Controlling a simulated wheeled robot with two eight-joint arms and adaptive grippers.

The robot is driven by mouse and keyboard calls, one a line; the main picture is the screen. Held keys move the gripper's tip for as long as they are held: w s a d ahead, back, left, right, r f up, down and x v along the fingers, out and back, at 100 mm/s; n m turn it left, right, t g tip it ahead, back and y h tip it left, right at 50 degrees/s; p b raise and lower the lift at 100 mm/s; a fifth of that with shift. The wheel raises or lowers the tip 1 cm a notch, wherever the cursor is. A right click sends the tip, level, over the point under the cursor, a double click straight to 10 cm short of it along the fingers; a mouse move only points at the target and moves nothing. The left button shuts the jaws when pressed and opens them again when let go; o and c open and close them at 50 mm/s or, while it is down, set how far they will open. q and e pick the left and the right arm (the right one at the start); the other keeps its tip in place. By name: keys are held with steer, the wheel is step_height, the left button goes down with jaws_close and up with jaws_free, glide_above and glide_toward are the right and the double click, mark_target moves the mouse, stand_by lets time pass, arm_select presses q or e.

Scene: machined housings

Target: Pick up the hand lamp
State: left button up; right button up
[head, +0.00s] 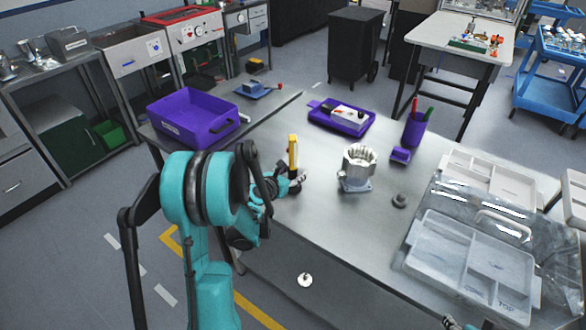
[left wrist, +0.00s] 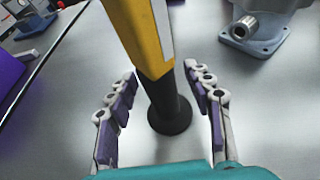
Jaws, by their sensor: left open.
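The hand lamp (head: 293,150), yellow above and black below, stands upright on the grey metal table near its left edge. In the left wrist view the lamp (left wrist: 150,42) rises between the fingers, its dark round foot on the table top. My left gripper (head: 288,184) is beside the lower part of the lamp. In the left wrist view its fingers (left wrist: 160,82) are open, one on each side of the black handle, with visible gaps. The lamp's top is cut off there. My right gripper is not clearly in view.
A purple bin (head: 192,117) is at the left, a purple tray (head: 342,117) behind, a purple pen cup (head: 414,131) and clear-covered grey trays (head: 470,262) at the right.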

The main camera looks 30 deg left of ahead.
arm_select(q)
jaws_close()
steer(key=shift+r, duration=0.1)
